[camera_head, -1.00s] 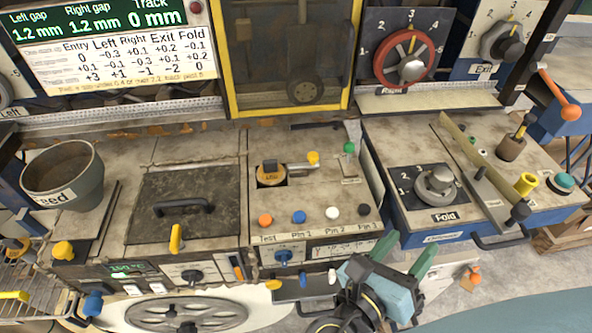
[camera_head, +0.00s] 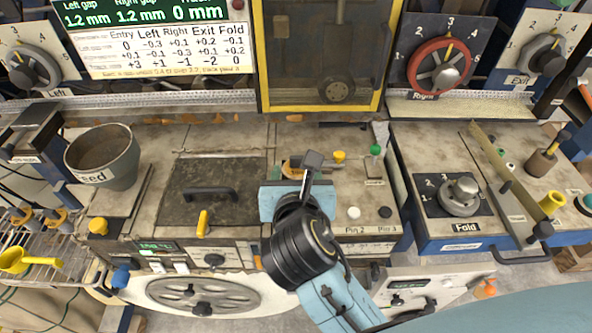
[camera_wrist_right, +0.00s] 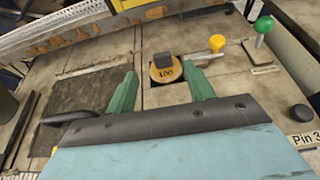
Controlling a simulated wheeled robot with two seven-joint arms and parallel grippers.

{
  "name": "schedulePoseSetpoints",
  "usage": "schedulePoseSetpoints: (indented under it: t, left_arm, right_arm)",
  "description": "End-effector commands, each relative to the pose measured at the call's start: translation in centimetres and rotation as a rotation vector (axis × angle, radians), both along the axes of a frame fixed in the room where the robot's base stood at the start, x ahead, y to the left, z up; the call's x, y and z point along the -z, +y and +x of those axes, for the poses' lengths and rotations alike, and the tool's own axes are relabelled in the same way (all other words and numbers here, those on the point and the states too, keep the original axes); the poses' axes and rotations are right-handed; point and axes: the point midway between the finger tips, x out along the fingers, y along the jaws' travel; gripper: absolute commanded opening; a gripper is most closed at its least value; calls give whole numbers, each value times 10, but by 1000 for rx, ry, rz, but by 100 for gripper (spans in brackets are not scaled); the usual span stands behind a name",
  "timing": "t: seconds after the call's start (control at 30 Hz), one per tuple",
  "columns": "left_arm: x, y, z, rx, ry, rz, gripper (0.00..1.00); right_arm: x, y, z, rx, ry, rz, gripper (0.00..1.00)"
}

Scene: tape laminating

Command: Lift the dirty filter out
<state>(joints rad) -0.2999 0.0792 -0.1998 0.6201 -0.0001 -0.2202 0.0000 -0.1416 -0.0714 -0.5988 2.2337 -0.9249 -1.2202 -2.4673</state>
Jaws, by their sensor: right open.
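My right gripper (camera_wrist_right: 165,90) is open, its two green fingers apart and empty in the right wrist view. Between and beyond the fingertips is a round brass-coloured piece (camera_wrist_right: 166,69) with dark markings and a dark block on top, set in the bench top. In the head view my right gripper (camera_head: 292,203) hides most of this piece and its own fingertips. No part is clearly marked as a dirty filter, so I cannot tell which one it is. A dark square lid (camera_head: 230,178) with a bar handle (camera_head: 208,192) lies shut left of the gripper. My left gripper is out of view.
A yellow-knobbed lever (camera_head: 339,156) and a green knob (camera_head: 375,150) stand right of the gripper. A grey feed bucket (camera_head: 104,160) stands at left. The fold dial (camera_head: 459,197) is at right. A yellow-framed panel (camera_head: 262,60) rises behind.

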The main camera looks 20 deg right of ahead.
Motion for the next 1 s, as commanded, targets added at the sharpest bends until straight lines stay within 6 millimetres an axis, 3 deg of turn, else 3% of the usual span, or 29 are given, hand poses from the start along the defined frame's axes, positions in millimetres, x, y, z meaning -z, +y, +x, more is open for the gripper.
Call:
schedulePoseSetpoints:
  t: [0.6, 0.9, 1.0]
  left_arm:
    - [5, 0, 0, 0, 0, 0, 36]
    - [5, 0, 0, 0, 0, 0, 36]
    - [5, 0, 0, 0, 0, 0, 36]
  right_arm:
    - [31, -21, 64, 1, 0, -2, 53]
    - [33, -23, 69, 1, 1, 0, 53]
    - [33, -23, 69, 1, 1, 0, 42]
